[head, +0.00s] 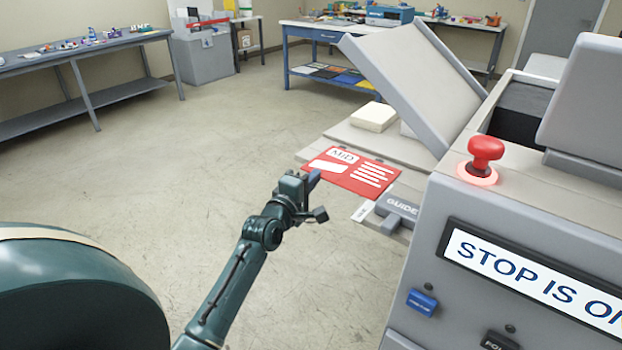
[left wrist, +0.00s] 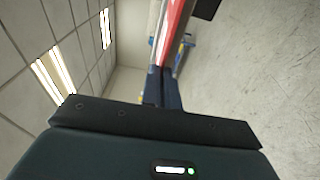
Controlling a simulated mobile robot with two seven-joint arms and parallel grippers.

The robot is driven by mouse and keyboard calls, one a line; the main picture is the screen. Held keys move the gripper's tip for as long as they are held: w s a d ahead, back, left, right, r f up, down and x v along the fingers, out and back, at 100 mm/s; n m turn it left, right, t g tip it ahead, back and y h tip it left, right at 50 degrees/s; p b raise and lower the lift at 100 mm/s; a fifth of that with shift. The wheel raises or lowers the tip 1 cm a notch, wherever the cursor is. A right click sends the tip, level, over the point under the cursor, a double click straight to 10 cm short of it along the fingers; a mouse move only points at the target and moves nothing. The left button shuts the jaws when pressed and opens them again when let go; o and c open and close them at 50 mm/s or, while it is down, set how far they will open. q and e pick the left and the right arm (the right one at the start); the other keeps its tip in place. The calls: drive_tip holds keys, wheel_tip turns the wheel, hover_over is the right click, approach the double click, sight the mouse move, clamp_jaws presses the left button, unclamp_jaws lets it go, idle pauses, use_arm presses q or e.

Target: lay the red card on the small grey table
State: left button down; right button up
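My left gripper (head: 313,181) is at the card's near left edge. In the left wrist view its fingers (left wrist: 161,88) are close together, and the card (left wrist: 172,32) shows nearly edge-on at their tips, so it is gripped. My right gripper is not in view. A grey table (head: 75,62) stands far left with small items on it; I cannot tell whether it is the small one.
The laminator (head: 455,205) fills the right, with a raised cover (head: 412,80), a lit red stop button (head: 486,150), a "GUIDE" block (head: 398,208) and a "STOP IS ON" sign (head: 540,278). A blue-framed workbench (head: 325,33) stands behind. The floor on the left is clear.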

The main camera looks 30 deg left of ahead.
use_arm(q)
drive_tip(key=c, duration=2)
unclamp_jaws()
drive_tip(key=shift+w, duration=0.1)
drive_tip(key=o, duration=0.4)
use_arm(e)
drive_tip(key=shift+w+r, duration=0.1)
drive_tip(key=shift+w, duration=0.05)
use_arm(q)
drive_tip(key=s, duration=0.8)
drive_tip(key=s+d, duration=0.1)
drive_tip(key=s, duration=0.4)
drive_tip(key=shift+s+b, duration=0.1)
drive_tip(key=shift+b, duration=0.25)
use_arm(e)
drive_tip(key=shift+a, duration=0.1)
